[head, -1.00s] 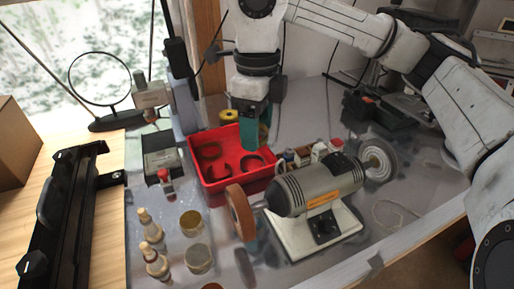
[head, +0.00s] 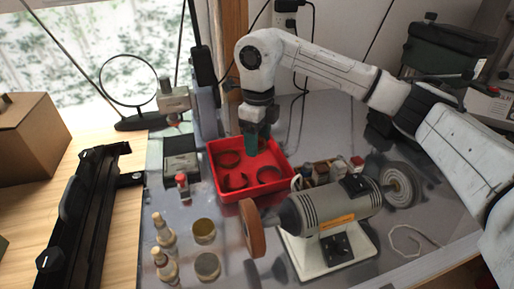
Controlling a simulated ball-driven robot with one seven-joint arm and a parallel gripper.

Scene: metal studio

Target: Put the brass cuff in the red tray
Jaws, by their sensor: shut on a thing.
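The red tray (head: 278,185) stands on the grey bench near the middle of the head view. I cannot pick out the brass cuff for certain.
A bench grinder (head: 330,215) with a brown wheel stands close at the tray's front right. Small bottles (head: 320,172) stand behind it. A dark box (head: 181,160) and a red-topped bottle (head: 182,187) are left of the tray. Wooden-topped bottles (head: 163,230) and jars stand in front.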

